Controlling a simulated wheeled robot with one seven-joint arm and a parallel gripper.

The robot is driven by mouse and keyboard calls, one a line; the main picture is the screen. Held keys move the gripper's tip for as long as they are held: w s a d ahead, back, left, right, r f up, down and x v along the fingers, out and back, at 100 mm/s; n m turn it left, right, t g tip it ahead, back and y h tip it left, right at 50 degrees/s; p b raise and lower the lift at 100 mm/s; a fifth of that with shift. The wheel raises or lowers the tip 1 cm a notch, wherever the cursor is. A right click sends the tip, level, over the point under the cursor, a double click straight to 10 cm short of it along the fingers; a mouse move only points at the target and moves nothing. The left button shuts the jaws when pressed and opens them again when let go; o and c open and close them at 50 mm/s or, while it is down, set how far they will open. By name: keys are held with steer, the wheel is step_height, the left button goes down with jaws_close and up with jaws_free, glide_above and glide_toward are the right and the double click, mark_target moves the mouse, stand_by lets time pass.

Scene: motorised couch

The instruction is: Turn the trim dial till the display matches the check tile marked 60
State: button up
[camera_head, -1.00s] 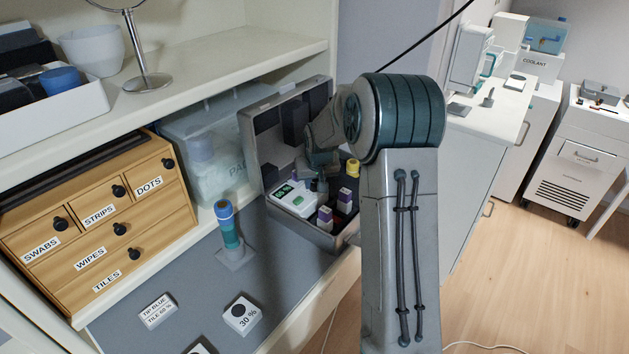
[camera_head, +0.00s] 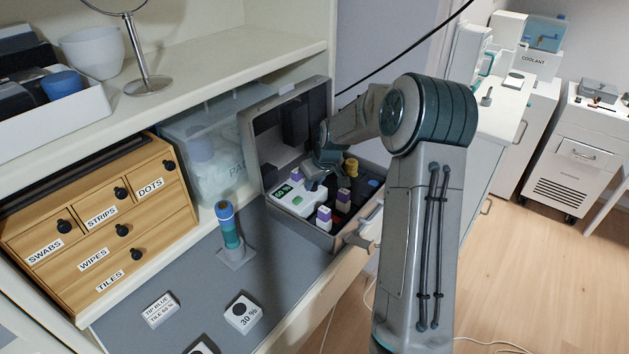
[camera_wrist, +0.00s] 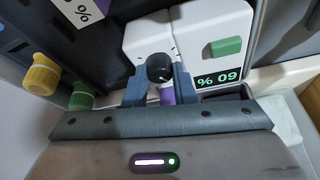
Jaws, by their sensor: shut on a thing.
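The trim dial (camera_wrist: 160,68) is a small black knob with a light pointer line on a white meter (camera_wrist: 145,38). My gripper (camera_wrist: 160,80) is shut on it, one blue-grey finger on each side. The display (camera_wrist: 219,77) is lit green and reads 60 %, upside down in the wrist view. In the head view the meter (camera_head: 299,201) lies in the open grey case, its display (camera_head: 283,191) showing small digits; the dial is hidden by my gripper (camera_head: 313,182).
The case lid (camera_head: 268,140) stands up behind the meter. Purple-and-white pieces (camera_head: 323,217) and a yellow-capped item (camera_head: 351,166) are close to my gripper.

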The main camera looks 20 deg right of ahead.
steer(key=o, duration=1)
steer(key=shift+r, duration=0.1)
steer(key=v, duration=1.3)
steer(key=shift+s+r, duration=0.25)
steer(key=shift+r, duration=0.05)
steer(key=shift+d, duration=0.1)
steer(key=s+a+m, duration=0.1)
steer(key=s+a, duration=0.2)
steer(key=s, duration=0.7)
steer(key=s+a+m+g+h, duration=0.1)
steer(key=s+a, duration=0.3)
steer(key=s, duration=0.6)
steer(key=s+a+m, duration=0.2)
steer(key=s+a, duration=0.1)
steer(key=s, duration=0.7)
steer(key=shift+a+r, duration=0.25)
steer(key=shift+r, duration=0.15)
